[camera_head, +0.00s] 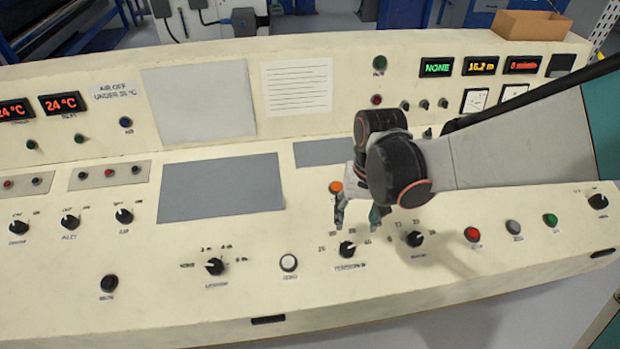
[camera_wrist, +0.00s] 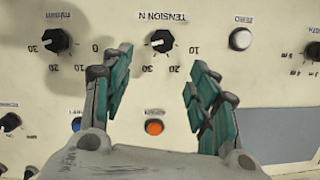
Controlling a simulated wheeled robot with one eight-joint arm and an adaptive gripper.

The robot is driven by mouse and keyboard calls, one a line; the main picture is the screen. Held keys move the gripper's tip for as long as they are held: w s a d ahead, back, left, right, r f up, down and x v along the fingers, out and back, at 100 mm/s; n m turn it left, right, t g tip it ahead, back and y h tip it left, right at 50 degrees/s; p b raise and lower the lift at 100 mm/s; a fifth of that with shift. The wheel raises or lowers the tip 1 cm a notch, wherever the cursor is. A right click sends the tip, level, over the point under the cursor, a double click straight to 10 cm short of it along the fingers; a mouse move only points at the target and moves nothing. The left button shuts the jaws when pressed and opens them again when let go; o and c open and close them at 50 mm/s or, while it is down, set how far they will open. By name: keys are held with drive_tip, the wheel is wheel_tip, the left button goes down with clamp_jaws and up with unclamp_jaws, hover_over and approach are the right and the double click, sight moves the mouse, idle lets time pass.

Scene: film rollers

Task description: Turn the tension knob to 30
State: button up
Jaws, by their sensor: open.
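The tension knob (camera_head: 347,249) is a black rotary knob on the sloping cream panel, with a printed scale around it. In the wrist view the panel appears upside down, and the knob (camera_wrist: 162,41) shows under the label "TENSION N", with 10, 20 and 30 readable and the leftmost number partly hidden. A small pale mark shows on the knob; its exact reading is unclear. My gripper (camera_head: 358,217) is open and empty, above and slightly behind the knob. In the wrist view its two green fingers (camera_wrist: 160,66) are spread, apart from the knob.
Another black knob (camera_head: 414,239) stands right of the tension knob, a white button (camera_head: 288,262) to its left. An orange button (camera_head: 335,187) lies behind it. A red button (camera_head: 472,234) is farther right. The upright panel with displays and gauges rises behind.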

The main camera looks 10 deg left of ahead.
sight(348, 246)
drive_tip(key=f+b, duration=0.2)
drive_tip(key=f, duration=0.2)
drive_tip(key=f+b, duration=0.3)
drive_tip(key=f, duration=0.1)
drive_tip(key=f+b, duration=0.3)
drive_tip(key=f, duration=0.1)
drive_tip(key=shift+s+a, duration=0.3)
drive_tip(key=shift+a, duration=0.1)
drive_tip(key=c, duration=1.1)
